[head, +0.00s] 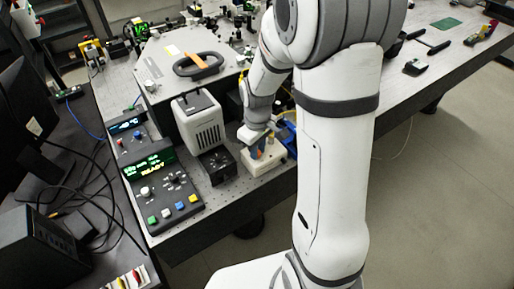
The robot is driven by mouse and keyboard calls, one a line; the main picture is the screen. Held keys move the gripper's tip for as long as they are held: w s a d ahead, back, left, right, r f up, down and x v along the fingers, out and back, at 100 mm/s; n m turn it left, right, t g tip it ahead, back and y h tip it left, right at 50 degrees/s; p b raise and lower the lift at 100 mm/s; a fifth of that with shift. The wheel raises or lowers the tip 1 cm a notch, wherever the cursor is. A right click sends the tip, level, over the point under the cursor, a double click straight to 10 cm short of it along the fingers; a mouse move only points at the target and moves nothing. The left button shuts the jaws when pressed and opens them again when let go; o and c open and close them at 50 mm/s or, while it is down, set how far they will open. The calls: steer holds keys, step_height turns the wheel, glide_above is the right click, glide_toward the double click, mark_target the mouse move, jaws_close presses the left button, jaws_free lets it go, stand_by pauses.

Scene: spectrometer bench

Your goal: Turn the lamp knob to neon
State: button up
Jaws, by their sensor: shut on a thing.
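A white lamp housing (199,122) with a vented side stands on the bench. In front of it sits a small black box (217,165) with a round dial on its face, which may be the lamp knob; its setting is too small to read. My gripper (257,149) points down at a cream block (266,163) to the right of the black box. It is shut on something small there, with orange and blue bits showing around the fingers. What it holds is mostly hidden by my wrist. My gripper is apart from the black box.
A black control panel (159,190) with a green display and coloured buttons lies to the left. A grey cover with a black handle (198,63) stands behind the lamp housing. A blue item (288,138) is right of the cream block. A monitor (27,118) and cables are far left.

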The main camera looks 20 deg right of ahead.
steer(key=shift+a, duration=0.1)
jaws_close()
steer(key=m+b, duration=0.2)
steer(key=m, duration=0.2)
steer(key=shift+f, duration=0.1)
steer(key=m+b, duration=0.1)
steer(key=m, duration=0.4)
steer(key=shift+m+b, duration=0.4)
steer(key=o, duration=0.7)
jaws_free()
steer(key=shift+o, duration=0.2)
